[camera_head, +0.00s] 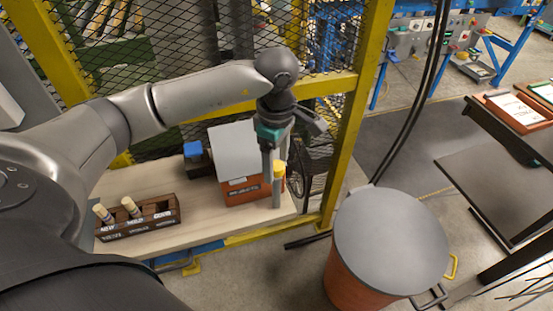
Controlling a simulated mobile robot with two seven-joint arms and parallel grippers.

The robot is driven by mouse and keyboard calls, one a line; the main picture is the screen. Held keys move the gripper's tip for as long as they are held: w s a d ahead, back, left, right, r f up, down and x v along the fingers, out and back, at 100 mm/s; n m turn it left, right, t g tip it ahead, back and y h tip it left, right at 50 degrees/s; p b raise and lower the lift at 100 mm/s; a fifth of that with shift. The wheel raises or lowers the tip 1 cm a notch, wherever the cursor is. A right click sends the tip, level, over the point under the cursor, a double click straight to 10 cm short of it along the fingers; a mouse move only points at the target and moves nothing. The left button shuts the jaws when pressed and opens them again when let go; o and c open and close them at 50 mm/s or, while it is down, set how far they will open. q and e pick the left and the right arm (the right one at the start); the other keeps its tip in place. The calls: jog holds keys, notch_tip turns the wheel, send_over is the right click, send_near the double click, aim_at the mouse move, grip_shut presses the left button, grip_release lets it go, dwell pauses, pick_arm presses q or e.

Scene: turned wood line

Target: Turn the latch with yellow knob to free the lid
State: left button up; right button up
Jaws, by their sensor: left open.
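An orange box (240,190) with a raised-looking grey lid (234,150) stands at the right end of a light wooden bench. A yellow knob (281,169) shows at the box's right side, partly behind my gripper. My left gripper (272,182) points down at the box's front right corner, its fingers beside the knob. It is open; I cannot tell whether a finger touches the knob. The latch itself is hidden by the fingers. My right gripper is out of view.
A dark wooden rack (140,220) with labelled slots and two turned pegs stands on the bench (205,226) at left. A blue-topped dark block (194,155) sits left of the box. A yellow-framed mesh fence stands behind. A lidded orange bin (391,240) stands at right.

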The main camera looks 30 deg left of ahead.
pick_arm(q)
grip_shut()
dwell(0.5)
jog(key=shift+n, duration=0.3)
jog(key=n+b, duration=0.1)
jog(key=n, duration=0.2)
jog(key=shift+n, duration=0.3)
jog(key=n+b, duration=0.1)
jog(key=n, duration=0.3)
jog(key=shift+n, duration=0.3)
jog(key=n+b, duration=0.1)
jog(key=n, duration=0.8)
jog(key=shift+n, duration=0.3)
